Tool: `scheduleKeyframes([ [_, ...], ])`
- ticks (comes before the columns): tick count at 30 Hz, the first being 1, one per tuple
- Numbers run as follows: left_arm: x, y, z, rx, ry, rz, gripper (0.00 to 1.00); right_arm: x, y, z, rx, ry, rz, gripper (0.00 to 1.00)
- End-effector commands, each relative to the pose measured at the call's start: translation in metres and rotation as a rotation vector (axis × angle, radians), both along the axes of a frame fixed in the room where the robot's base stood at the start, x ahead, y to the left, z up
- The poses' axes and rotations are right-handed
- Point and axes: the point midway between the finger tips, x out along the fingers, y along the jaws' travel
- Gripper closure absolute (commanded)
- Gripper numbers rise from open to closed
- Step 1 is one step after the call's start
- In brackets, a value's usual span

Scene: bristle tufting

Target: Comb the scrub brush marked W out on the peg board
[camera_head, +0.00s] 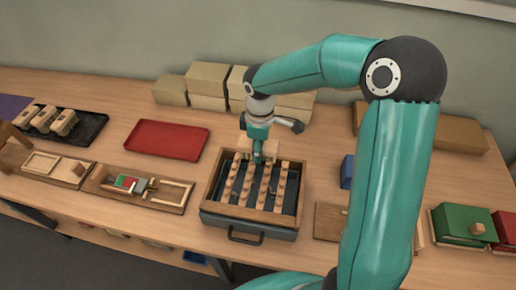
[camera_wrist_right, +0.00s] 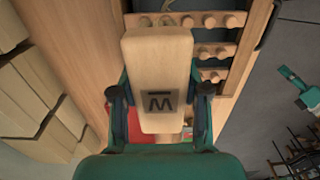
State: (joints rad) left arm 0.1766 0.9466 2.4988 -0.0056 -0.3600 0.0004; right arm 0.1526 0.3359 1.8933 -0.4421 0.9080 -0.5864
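The scrub brush marked W (camera_wrist_right: 160,85) is a pale wooden block with a black W and a bar on its face. My right gripper (camera_wrist_right: 160,103) has a finger on each side of it and is shut on it. In the head view my right gripper (camera_head: 258,152) is over the far part of the peg board (camera_head: 210,192), a wooden-framed tray with rows of wooden pegs. The brush is partly hidden there by the gripper. Its bristles barely show, and I cannot tell whether they touch the pegs. A small teal part, perhaps my left gripper (camera_wrist_right: 300,88), shows in the right wrist view.
A black tray (camera_head: 92,128) with several wooden blocks and a red tray (camera_head: 165,139) lie left of the board. Wooden boxes (camera_head: 208,78) are stacked behind it. A blue block (camera_head: 347,171) and a green box (camera_head: 462,222) are to the right. Bare table lies around the red tray.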

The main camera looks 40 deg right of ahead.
Motion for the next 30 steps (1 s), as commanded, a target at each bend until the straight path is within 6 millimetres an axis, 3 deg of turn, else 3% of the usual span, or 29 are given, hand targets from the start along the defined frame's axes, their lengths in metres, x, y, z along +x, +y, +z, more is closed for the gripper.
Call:
scheduleKeyframes([
  [1,0.000,0.000,0.000,0.000,0.000,0.000,0.60,0.000,0.000,0.000,0.000,0.000,0.000,0.63],
  [5,0.000,0.000,0.000,0.000,0.000,0.000,0.60,0.000,0.000,0.000,0.000,0.000,0.000,0.82],
  [10,0.000,0.000,0.000,0.000,0.000,0.000,0.60,-0.001,0.001,-0.002,0.000,-0.002,-0.043,0.82],
  [13,0.000,0.000,0.002,0.000,0.000,0.000,0.60,-0.019,0.012,-0.007,0.003,0.017,-0.081,0.82],
  [21,0.000,0.000,0.015,0.000,0.000,0.000,0.60,-0.058,0.054,0.015,-0.001,0.011,-0.016,0.82],
  [25,0.000,0.000,0.011,0.000,0.000,0.000,0.60,-0.055,0.059,0.015,-0.001,-0.005,-0.001,0.82],
  [30,0.000,0.000,-0.002,0.000,0.000,0.000,0.60,-0.055,0.059,-0.001,-0.001,-0.003,-0.001,0.82],
])
